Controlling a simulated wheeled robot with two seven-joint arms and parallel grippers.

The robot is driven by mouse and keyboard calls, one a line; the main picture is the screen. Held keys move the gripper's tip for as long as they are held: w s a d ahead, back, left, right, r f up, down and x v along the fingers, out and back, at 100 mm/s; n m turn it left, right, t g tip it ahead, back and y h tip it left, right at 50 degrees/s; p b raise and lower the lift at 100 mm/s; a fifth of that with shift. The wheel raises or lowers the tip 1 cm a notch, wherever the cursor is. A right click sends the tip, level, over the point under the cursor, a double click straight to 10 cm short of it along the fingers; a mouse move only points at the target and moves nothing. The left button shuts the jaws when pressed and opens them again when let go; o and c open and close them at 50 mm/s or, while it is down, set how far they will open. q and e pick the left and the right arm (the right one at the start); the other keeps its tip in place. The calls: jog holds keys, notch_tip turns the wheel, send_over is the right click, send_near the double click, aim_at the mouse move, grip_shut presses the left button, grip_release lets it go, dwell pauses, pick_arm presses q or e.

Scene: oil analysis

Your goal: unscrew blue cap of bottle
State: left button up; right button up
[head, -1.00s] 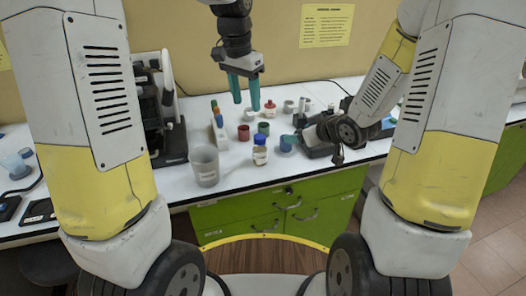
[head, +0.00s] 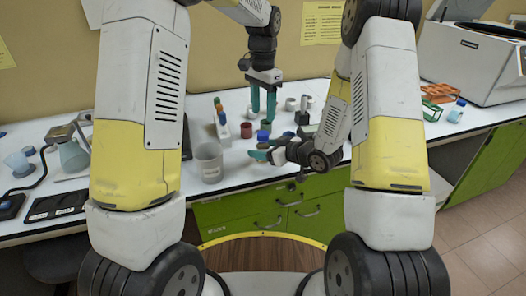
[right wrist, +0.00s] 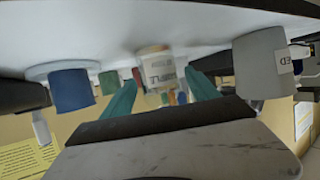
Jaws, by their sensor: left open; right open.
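The bottle's blue cap (head: 262,135) shows in the head view, on the bench in the middle. The body below it is largely hidden by my right gripper. In the right wrist view, which is upside down, the bottle (right wrist: 157,68) with its white label stands between the spread teal fingers; its cap cannot be made out. My right gripper (head: 256,153) is open, fingers pointing left at the bottle's level; contact cannot be told. My left gripper (head: 263,115) is open and empty, fingers pointing down, above and behind the cap.
Several small cups, including a dark red one (head: 246,130), and a rack of coloured pieces (head: 221,122) stand close by. A centrifuge (head: 470,62) is at far right.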

jog(key=shift+w+a+f, duration=0.1)
jog(key=shift+w+a, duration=0.05)
grip_shut()
dwell(0.4)
